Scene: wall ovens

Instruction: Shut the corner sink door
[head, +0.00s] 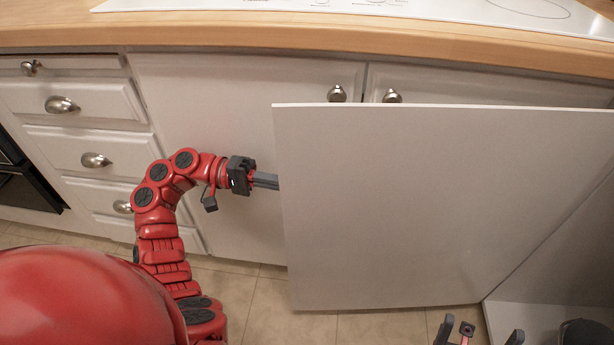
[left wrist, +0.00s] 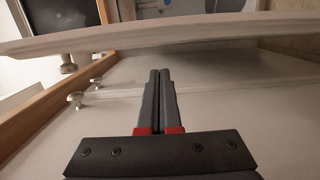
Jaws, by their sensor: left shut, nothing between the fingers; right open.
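The corner sink door (head: 440,205) is a white panel standing wide open across the middle and right of the head view. Its flat, knobless face is towards me. In the left wrist view its pale edge (left wrist: 160,35) crosses the top, with a knob (left wrist: 68,65) just below it. My left gripper (head: 268,181) is shut and empty at the door's left edge. Its fingertips go behind the panel in the head view; whether they touch it I cannot tell. The left wrist view shows its closed fingers (left wrist: 159,80). My right gripper (head: 480,336) is open and empty at the bottom edge.
White cabinet doors with round knobs (head: 337,93) stand behind the panel, under a wooden counter (head: 240,36). Drawers (head: 90,150) are at the left. An open cabinet interior (head: 520,318) shows at the lower right. Tiled floor (head: 270,308) shows below the door.

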